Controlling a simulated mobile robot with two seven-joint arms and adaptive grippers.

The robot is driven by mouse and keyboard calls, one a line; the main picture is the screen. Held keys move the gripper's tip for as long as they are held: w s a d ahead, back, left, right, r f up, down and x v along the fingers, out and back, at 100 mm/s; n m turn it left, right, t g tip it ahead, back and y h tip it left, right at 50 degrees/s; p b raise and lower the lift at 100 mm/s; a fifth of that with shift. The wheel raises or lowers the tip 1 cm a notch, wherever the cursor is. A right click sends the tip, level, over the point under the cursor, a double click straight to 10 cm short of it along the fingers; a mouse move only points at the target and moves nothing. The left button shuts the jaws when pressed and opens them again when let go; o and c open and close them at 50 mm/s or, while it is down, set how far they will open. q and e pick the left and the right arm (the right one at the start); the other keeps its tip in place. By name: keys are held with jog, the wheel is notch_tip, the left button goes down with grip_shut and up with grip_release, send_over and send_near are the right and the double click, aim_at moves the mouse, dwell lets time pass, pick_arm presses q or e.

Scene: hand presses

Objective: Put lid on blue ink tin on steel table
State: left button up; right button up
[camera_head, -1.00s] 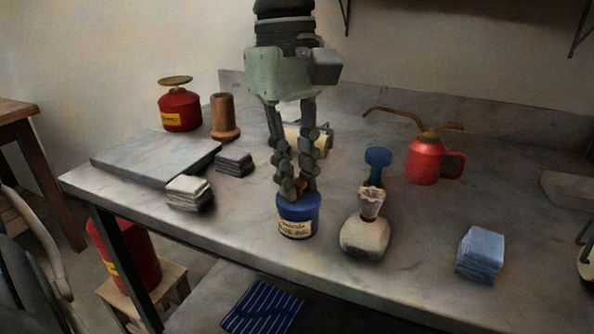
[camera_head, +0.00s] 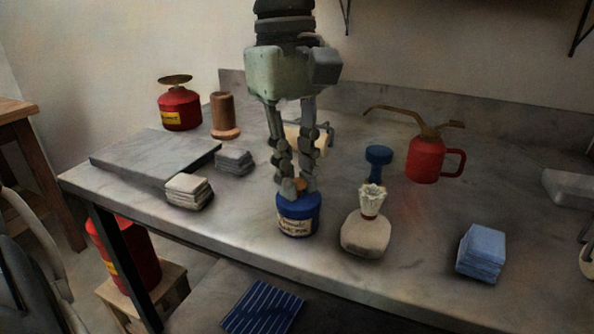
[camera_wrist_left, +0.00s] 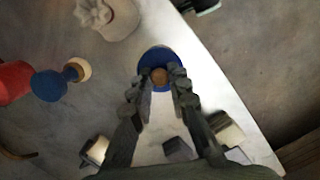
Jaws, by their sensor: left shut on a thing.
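The blue ink tin (camera_head: 298,222) with a cream label stands upright near the front edge of the steel table (camera_head: 330,270). A blue lid (camera_wrist_left: 157,57) with a round wooden knob (camera_wrist_left: 160,76) shows at the tin in the left wrist view. My left gripper (camera_head: 297,190) points straight down over the tin, its fingers shut on the lid's knob. The lid appears to sit on the tin's top; the seam between them is too small to make out. My right gripper is not in view.
A pale bottle with a ruffled top (camera_head: 366,232) stands close right of the tin. Behind it are a blue-headed tool (camera_head: 378,160) and a red oil can (camera_head: 426,158). Blue cloths (camera_head: 481,252) lie at right, grey stacks (camera_head: 188,191) and a slab (camera_head: 155,155) at left.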

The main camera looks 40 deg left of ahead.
pick_arm(q)
jog(key=o, duration=0.9)
jog(key=shift+o, duration=0.2)
jog(key=o, duration=0.5)
jog(key=shift+r, duration=0.1)
jog(key=shift+r+p, duration=2.6)
jog(key=shift+r, duration=0.85)
